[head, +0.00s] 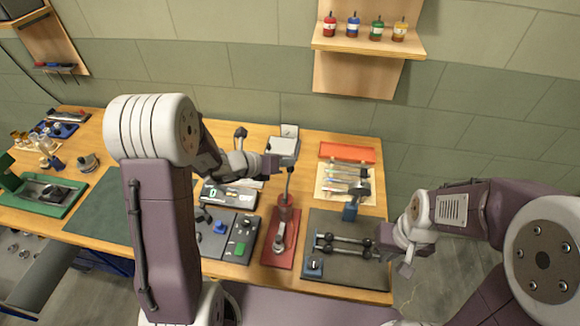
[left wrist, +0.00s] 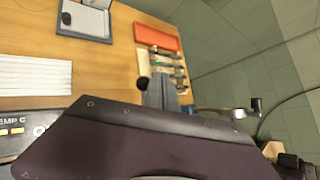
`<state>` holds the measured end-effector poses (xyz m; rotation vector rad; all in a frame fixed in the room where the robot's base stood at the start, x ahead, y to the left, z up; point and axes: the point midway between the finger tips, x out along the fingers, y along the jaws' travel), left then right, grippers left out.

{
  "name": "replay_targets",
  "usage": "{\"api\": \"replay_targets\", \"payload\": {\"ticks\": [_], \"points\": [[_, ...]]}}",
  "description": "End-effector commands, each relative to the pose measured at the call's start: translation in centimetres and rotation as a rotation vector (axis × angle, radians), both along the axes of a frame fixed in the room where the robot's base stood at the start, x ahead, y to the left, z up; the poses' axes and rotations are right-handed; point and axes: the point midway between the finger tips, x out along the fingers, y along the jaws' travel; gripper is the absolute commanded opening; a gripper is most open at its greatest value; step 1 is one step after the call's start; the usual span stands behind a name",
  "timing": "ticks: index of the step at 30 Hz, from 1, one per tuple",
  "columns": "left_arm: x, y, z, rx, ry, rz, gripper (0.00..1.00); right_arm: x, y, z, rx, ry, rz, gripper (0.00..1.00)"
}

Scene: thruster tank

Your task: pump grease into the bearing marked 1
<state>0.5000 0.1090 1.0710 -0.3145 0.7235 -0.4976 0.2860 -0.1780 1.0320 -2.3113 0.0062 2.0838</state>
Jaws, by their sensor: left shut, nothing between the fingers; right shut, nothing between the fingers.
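A red hand pump (head: 283,222) stands on a red base plate (head: 279,252) at the middle of the bench, its grey lever (head: 289,182) pointing up. To its right, a rig with two metal rods (head: 345,245) and dark supports lies on a dark mat (head: 348,278). No bearing number is readable. My left gripper (head: 273,167) is shut and empty beside the upper lever; contact cannot be told. In the left wrist view, my dark gripper body (left wrist: 150,145) fills the lower part. My right gripper (head: 406,266) is shut and empty, beyond the rig's right end.
A blue knob block (head: 313,266) and a blue stand (head: 350,212) are beside the rig. An orange tray (head: 347,152) and a tool board (head: 330,190) lie behind. A control panel (head: 241,240) is left of the pump. A green mat (head: 105,215) is mostly clear.

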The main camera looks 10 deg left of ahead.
Motion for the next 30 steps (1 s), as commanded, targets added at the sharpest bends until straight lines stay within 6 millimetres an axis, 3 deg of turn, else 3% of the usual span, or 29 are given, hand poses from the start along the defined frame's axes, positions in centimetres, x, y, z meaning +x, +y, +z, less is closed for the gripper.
{"api": "replay_targets", "payload": {"ticks": [30], "points": [[0.2, 0.0, -0.8, -0.001, 0.001, 0.001, 0.0, 0.0, 0.0, -0.9, 0.0, 0.0, 0.0, 0.0]]}}
